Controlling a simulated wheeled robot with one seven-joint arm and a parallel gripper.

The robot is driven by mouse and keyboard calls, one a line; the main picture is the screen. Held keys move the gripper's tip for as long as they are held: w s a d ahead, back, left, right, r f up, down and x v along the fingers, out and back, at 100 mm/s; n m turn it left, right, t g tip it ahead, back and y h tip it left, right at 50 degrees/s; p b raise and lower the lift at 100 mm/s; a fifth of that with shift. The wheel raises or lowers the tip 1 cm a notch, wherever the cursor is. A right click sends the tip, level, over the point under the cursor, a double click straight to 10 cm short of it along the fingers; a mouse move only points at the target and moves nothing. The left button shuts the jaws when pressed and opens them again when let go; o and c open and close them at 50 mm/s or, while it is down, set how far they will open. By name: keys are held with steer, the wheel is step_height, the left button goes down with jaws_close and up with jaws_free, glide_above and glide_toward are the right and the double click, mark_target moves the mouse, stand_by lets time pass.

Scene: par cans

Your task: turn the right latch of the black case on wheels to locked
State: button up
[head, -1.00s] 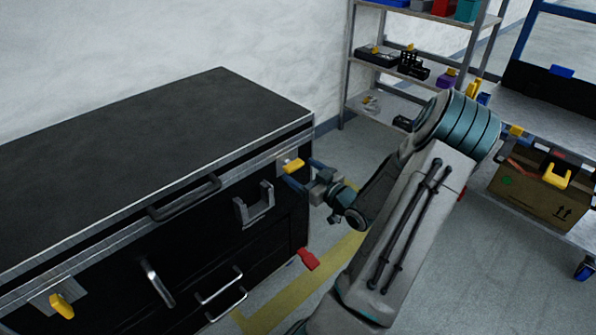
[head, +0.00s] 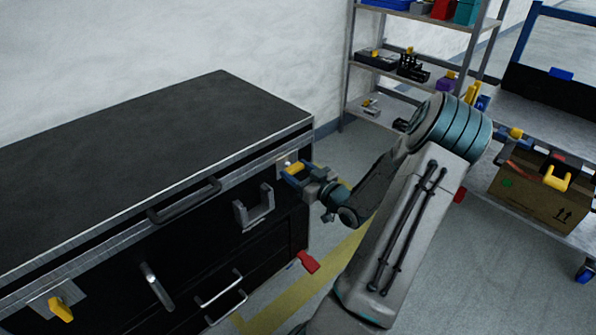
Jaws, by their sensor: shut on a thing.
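The black case (head: 130,150) stands at the left of the head view, with metal edging and a closed lid. Its right latch has a yellow handle (head: 295,168) on a metal plate near the case's right front corner. My gripper (head: 292,172), with blue fingers, is shut on this yellow handle, one finger above and one below it. The fingers hide part of the handle, so its exact angle is hard to tell. The left latch (head: 61,308) has a yellow handle too, tilted, at the lower left.
A grey bracket (head: 254,207), a bar handle (head: 184,199) and drawer pulls (head: 219,287) stick out from the case front. A red wheel pedal (head: 308,262) is below. A shelf rack (head: 348,68) and a cart with a cardboard box (head: 540,188) stand behind at right.

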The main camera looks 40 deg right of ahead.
steer(key=m+p, duration=0.3)
steer(key=shift+r, duration=0.2)
steer(key=m+p, duration=0.7)
steer(key=m, duration=0.3)
steer(key=shift+d+f+p, duration=0.1)
steer(key=shift+f+p, duration=0.05)
steer(key=shift+p, duration=0.2)
steer(key=m+p, duration=0.2)
steer(key=m, duration=0.2)
steer(key=shift+f+m, duration=0.15)
steer(key=shift+m, duration=0.15)
steer(key=o, duration=1)
